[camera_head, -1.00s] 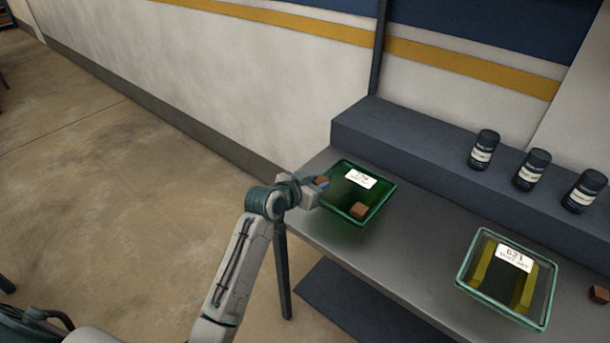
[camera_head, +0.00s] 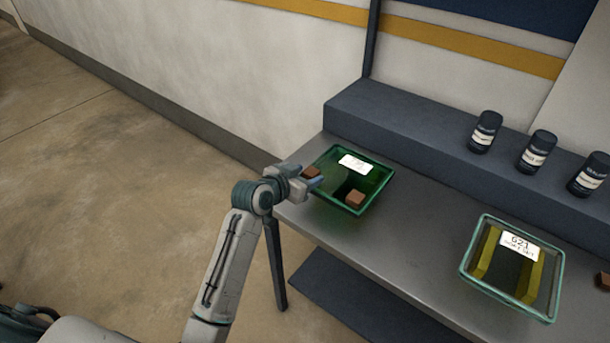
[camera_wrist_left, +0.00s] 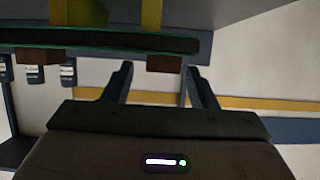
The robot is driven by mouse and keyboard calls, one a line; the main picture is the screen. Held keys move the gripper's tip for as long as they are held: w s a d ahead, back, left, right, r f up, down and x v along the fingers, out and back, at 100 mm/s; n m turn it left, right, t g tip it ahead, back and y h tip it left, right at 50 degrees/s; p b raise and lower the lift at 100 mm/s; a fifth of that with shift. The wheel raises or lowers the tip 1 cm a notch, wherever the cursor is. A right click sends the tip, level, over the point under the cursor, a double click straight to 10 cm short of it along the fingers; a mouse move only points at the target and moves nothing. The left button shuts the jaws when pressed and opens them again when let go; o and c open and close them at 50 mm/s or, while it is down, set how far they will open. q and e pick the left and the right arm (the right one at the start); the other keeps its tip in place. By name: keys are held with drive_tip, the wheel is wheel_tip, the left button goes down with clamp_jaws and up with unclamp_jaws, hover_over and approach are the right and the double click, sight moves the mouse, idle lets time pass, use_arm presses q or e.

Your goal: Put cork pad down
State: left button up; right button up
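A brown cork pad (camera_head: 311,173) is at the left side of the green tray (camera_head: 384,188), right by my left gripper (camera_head: 314,183). In the left wrist view, the fingers of my left gripper (camera_wrist_left: 160,85) are spread, and a cork pad (camera_wrist_left: 164,62) shows just beyond the tips, nearer the right-hand finger. I cannot tell whether it rests on the tray floor. A second brown cork pad (camera_head: 354,198) lies in the near part of the tray; a second pad (camera_wrist_left: 39,62) shows left in the wrist view. My right gripper is not in view.
A clear tray with yellow strips (camera_head: 555,290) stands to the right on the grey table (camera_head: 400,240). Several dark bottles (camera_head: 485,132) stand on the raised ledge (camera_head: 400,125) behind. Another brown block (camera_head: 603,279) is at the right edge. Table between the trays is clear.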

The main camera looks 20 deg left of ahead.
use_arm(q)
drive_tip(key=shift+w+f, duration=0.1)
drive_tip(key=shift+a, duration=0.1)
drive_tip(key=b+v, duration=0.2)
drive_tip(key=v, duration=1)
drive_tip(key=shift+b, duration=0.3)
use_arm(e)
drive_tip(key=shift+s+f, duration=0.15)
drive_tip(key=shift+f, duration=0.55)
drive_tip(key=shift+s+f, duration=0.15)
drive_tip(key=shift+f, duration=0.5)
